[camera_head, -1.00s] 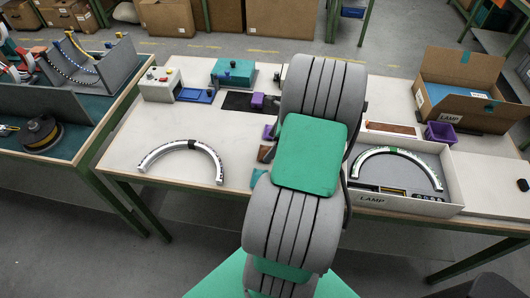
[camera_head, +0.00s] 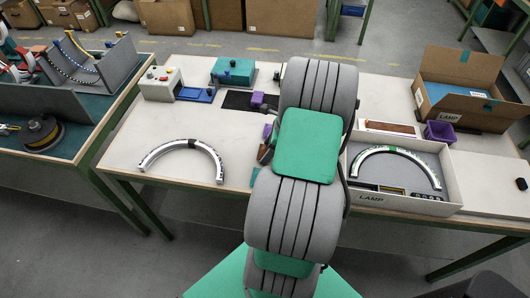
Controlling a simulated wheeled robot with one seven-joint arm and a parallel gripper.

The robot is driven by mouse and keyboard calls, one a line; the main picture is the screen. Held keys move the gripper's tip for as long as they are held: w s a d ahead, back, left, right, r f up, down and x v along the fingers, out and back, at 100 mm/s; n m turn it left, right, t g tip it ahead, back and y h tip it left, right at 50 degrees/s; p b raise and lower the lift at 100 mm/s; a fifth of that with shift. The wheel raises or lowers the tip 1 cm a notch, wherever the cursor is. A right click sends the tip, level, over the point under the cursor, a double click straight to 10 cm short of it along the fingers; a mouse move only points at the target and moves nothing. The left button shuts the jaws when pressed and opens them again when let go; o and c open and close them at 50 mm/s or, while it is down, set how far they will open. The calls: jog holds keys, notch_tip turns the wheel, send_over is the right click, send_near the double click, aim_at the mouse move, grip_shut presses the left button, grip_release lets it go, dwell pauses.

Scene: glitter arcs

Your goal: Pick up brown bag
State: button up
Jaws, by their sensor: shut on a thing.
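My gripper (camera_head: 265,153) shows only as a dark part at the left edge of my arm, over the middle of the white table. It is shut on the brown bag, as far as can be told; my arm hides the fingertips and nearly all of the bag. A purple item (camera_head: 267,131) lies just behind this spot. A teal item (camera_head: 255,176) lies just in front of it, partly covered by my arm.
A white arc (camera_head: 183,149) lies on the left of the table (camera_head: 125,150). A cardboard box (camera_head: 465,90) and purple bin (camera_head: 440,131) stand behind.

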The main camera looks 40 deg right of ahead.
jog(key=c, duration=0.5)
jog(key=shift+o, duration=0.2)
